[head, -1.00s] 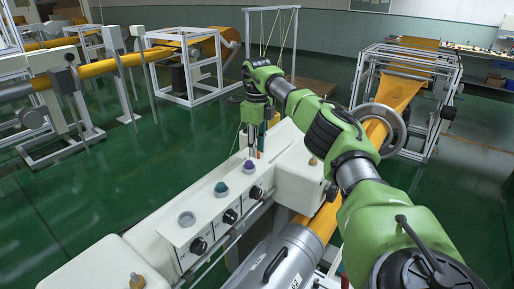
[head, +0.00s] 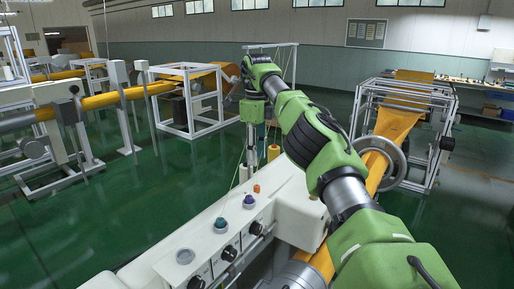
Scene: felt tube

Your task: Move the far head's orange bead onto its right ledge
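An orange bead (head: 257,188) shows on the far end of the white machine head, just beyond the purple bead (head: 248,201). My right gripper (head: 252,174) points down over this far end, with its tips close to the orange bead. I cannot tell whether they touch it, or whether the fingers are open or shut. A teal bead (head: 221,223) sits nearer, and an empty grey round seat (head: 185,256) is nearer still. Which surface is the right ledge is not clear. My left gripper is not in view.
The white machine head (head: 215,238) has black knobs on its side. A white housing (head: 299,216) with a small brass knob stands to its right. An orange felt tube (head: 393,128) passes through a ring behind my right arm. Green floor lies open to the left.

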